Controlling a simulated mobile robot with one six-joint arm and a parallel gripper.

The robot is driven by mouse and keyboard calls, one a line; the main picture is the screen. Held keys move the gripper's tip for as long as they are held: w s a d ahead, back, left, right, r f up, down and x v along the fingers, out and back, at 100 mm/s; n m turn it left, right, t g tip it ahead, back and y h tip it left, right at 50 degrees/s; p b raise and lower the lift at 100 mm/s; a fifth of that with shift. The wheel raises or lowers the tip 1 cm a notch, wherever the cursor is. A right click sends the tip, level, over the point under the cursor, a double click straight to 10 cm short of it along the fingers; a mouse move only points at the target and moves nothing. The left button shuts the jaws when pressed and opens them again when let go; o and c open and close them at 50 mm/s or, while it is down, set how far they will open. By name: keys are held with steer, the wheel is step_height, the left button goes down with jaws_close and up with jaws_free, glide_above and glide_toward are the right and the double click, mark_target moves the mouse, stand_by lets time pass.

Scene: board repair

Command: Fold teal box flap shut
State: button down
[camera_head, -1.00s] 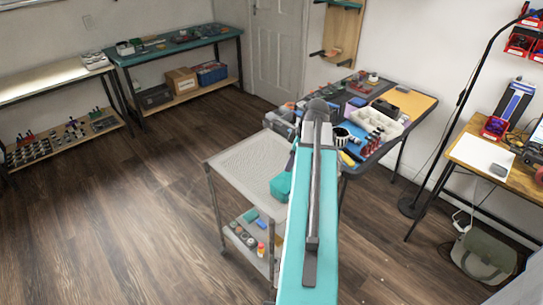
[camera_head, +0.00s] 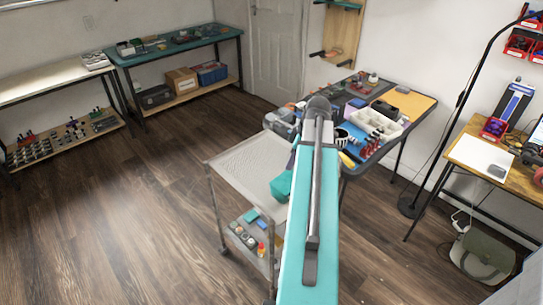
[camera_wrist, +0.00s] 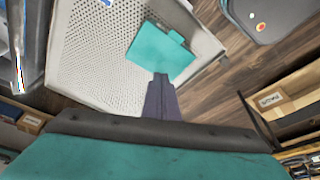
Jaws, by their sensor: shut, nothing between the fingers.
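The teal box (camera_head: 282,185) sits on the perforated top of a grey cart, beside my teal arm, which hides part of it in the head view. In the wrist view the teal box (camera_wrist: 158,54) appears as a flat teal shape with a small tab at its upper right edge. I cannot tell whether its flap is fully shut. My gripper (camera_wrist: 160,77) is shut and empty, its dark fingertips at the box's near edge in the picture. I cannot tell whether they touch it. In the head view my gripper is hidden behind my arm.
The cart top (camera_head: 243,160) is mostly bare; small items lie on its lower shelf (camera_head: 238,232). A cluttered dark table (camera_head: 377,152) stands just behind and right of the cart. Wooden floor (camera_head: 120,220) is clear to the left.

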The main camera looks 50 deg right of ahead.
step_height(320, 180, up, 7)
steer(key=p, duration=0.4)
steer(key=shift+r, duration=0.15)
stand_by(0.6)
stand_by(0.5)
